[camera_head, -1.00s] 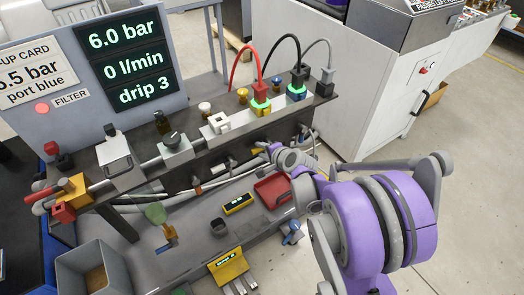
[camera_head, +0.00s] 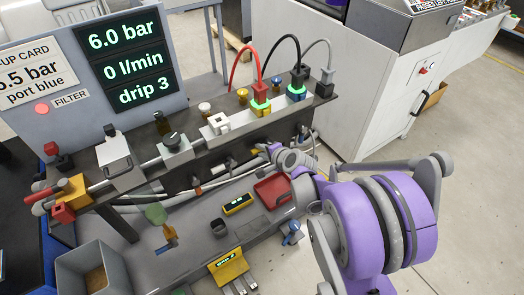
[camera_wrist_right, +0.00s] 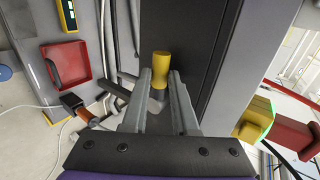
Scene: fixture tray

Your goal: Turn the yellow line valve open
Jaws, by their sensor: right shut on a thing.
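The yellow valve handle (camera_wrist_right: 161,62) stands out between the fingers of my right gripper (camera_wrist_right: 160,80) in the right wrist view, with a grey hub behind it. The fingers are shut on the handle from both sides. In the head view my right gripper (camera_head: 268,149) reaches in under the manifold rail, and a small yellow piece (camera_head: 257,150) shows at its tip. The gripper and arm hide part of the valve, so its turn angle is hard to tell. The display panel (camera_head: 127,57) reads 6.0 bar, 0 l/min, drip 3. My left gripper is not in view.
Red, black and grey hoses rise from connectors on the rail (camera_head: 215,138) above my right gripper. A red tray (camera_head: 273,191) and a yellow meter (camera_head: 238,204) sit on the lower shelf. A grey bin (camera_head: 85,268) stands at front left.

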